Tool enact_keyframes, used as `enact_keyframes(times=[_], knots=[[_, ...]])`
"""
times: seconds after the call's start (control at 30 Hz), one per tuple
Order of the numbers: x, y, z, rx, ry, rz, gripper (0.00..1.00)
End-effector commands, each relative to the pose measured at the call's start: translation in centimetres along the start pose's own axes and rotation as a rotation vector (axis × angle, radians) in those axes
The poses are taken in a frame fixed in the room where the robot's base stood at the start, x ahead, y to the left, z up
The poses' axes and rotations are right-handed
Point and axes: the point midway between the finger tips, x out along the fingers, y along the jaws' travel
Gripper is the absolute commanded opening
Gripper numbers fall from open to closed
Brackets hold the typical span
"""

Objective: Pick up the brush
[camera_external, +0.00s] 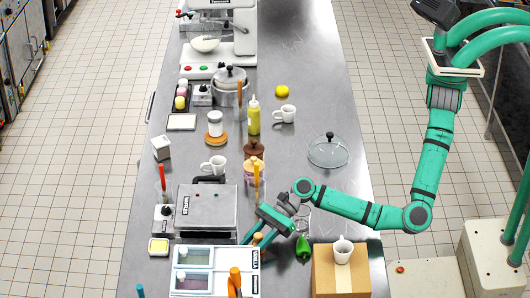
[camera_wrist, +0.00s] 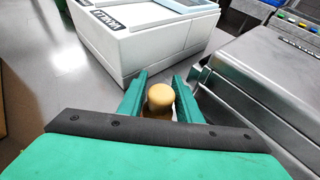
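A light tan, rounded wooden knob, which looks like the end of the brush handle (camera_wrist: 160,98), stands between my fingers in the wrist view. In the outside view the tan handle (camera_external: 257,238) shows small beside my gripper (camera_external: 262,233), between the grey press and the white box. In the wrist view my gripper (camera_wrist: 160,92) is open, with one green finger on each side of the knob and a narrow gap at both sides. The lower part of the handle and its bristles are hidden.
The white labelled box (camera_external: 214,259) stands close by, also in the wrist view (camera_wrist: 150,45). The grey press (camera_external: 207,205) is behind. A green pepper (camera_external: 303,247) and a cardboard box (camera_external: 340,279) with a white mug (camera_external: 342,250) lie right.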

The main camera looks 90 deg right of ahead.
Motion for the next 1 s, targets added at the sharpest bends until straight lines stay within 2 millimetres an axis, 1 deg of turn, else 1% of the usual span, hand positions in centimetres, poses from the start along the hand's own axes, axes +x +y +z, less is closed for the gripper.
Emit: enact_keyframes(times=[0.1,0.17,0.2,0.23,0.53,0.67,0.77,0.9,1.0], knots=[[0.0,0.0,0.0,0.0,0.0,0.0,0.31],[0.0,0.0,0.0,0.0,0.0,0.0,0.17],[0.0,0.0,0.0,0.0,0.0,0.0,0.07],[0.0,0.0,0.0,0.0,0.0,0.0,0.0],[-0.1,0.0,0.1,0.0,0.0,0.0,0.0],[-0.2,0.0,0.5,0.0,-0.001,-0.001,0.0],[-0.6,0.0,1.3,0.0,-0.001,-0.001,0.0],[-1.3,-0.1,3.0,0.0,-0.003,-0.002,0.0],[-3.0,0.4,3.9,-0.002,-0.003,-0.002,0.0]])
